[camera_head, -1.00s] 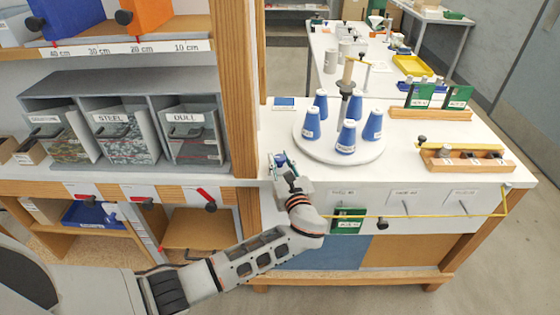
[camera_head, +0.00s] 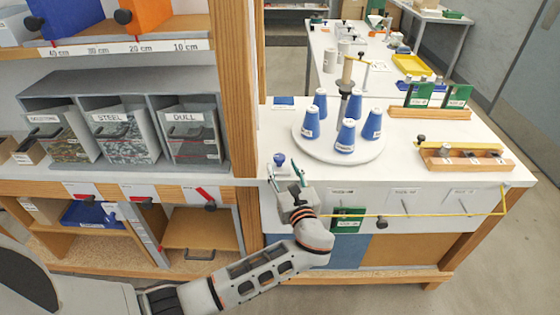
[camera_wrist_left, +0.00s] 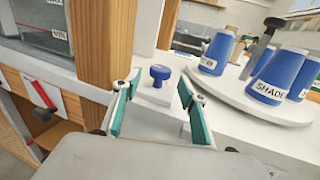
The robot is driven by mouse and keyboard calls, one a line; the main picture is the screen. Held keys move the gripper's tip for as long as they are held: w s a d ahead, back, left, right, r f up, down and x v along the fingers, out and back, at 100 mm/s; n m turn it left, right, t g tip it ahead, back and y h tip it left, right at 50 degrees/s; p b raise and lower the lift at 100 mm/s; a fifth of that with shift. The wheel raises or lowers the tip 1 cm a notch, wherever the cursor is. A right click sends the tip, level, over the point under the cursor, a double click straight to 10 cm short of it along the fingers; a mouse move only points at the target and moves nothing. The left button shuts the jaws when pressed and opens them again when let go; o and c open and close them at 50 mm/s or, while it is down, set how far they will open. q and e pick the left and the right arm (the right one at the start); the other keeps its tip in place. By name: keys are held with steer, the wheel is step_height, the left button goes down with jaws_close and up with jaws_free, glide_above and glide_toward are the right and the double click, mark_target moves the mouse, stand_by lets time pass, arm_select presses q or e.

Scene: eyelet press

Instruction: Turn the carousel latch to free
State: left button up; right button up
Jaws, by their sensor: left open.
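The carousel (camera_head: 340,157) is a round white disc on the white bench, with several blue labelled cones (camera_head: 346,136) around a dark centre post. A blue knob (camera_head: 279,159), which looks like the carousel latch, stands at the bench's front left, apart from the disc. It also shows upright on a small white block in the left wrist view (camera_wrist_left: 160,74). My left gripper (camera_head: 283,172) is open and empty just in front of the knob. Its green-padded fingers (camera_wrist_left: 160,92) flank the knob in the wrist view with gaps on both sides. I cannot read the latch's turned position.
A wooden post (camera_head: 238,90) and shelf with grey bins (camera_head: 120,135) stand close on the left. A wooden rack (camera_head: 465,159) and green cards (camera_head: 418,95) sit on the right of the bench. A yellow cord (camera_head: 440,214) runs along the front.

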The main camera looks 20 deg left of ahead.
arm_select(q)
steer(key=v, duration=0.7)
steer(key=shift+s, duration=0.35)
steer(key=shift+d, duration=0.15)
